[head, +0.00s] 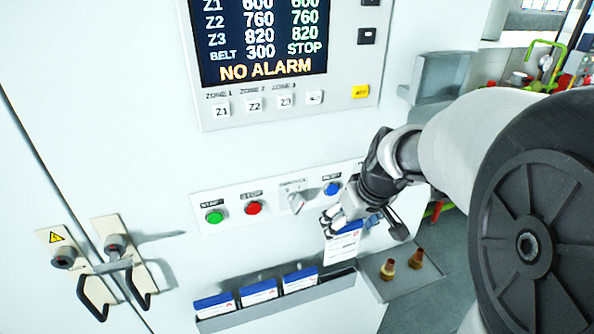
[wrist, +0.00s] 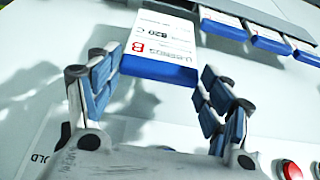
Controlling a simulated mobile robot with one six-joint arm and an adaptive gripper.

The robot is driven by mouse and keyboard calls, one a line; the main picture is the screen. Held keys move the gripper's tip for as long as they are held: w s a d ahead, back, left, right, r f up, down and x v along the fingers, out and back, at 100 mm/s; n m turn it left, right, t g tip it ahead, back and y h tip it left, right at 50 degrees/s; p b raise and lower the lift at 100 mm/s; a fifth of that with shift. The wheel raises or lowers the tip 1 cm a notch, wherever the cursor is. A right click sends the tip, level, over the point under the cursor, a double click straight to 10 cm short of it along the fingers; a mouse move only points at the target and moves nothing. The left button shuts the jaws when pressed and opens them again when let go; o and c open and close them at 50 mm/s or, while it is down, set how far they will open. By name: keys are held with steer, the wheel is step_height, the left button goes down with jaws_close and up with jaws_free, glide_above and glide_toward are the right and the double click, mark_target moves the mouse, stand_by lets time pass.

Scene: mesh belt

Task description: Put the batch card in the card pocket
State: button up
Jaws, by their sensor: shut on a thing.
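The batch card (head: 343,246) is white with a blue edge and hangs below my gripper (head: 347,222) in the head view. In the wrist view the card (wrist: 160,38) shows printed text with a red mark, and its blue edge lies between my two fingers, which are shut on its sides. A long grey card pocket (head: 328,288) is fixed low on the white cabinet front, below and left of the held card. Several blue-and-white cards (head: 258,292) stand in it. The pocket's right end has a bare stretch. The held card is above the pocket, apart from it.
A grey shelf (head: 378,272) with two brass fittings (head: 416,259) sits right of the pocket. A button panel (head: 270,200) with green, red and blue buttons and a knob is above. Cabinet door handles (head: 105,290) stick out at the left.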

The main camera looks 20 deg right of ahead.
steer(key=b, duration=0.4)
glide_above(341, 260)
steer(key=shift+s+f, duration=0.15)
steer(key=shift+f, duration=1.1)
steer(key=shift+s+f, duration=0.15)
steer(key=shift+f, duration=1.1)
steer(key=shift+f+b, duration=3.3)
steer(key=shift+f, duration=0.55)
steer(key=o, duration=1.2)
steer(key=shift+r, duration=0.1)
steer(key=v, duration=1.2)
